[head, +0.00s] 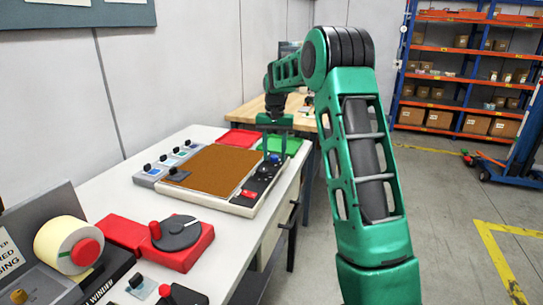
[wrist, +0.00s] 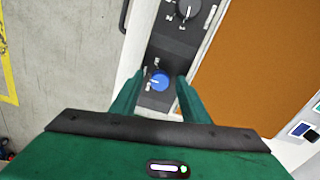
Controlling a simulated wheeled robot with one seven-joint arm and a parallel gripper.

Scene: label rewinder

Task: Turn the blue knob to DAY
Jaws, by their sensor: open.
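The blue knob (wrist: 158,81) sits on a dark control strip in the wrist view, with a pale pointer line on its face. The small lettering around it is too blurred to read. In the head view the blue knob (head: 274,158) is small, at the far end of the strip. My gripper (wrist: 159,76) is open, its two green fingers on either side of the knob in the picture. In the head view my gripper (head: 273,146) hangs above the knob. I cannot tell whether the fingers touch it.
A black knob (wrist: 188,9) sits on the same strip, beside the brown panel (wrist: 258,65). A red unit with a grey disc (head: 176,234) and a label roll (head: 57,245) stand nearer on the table.

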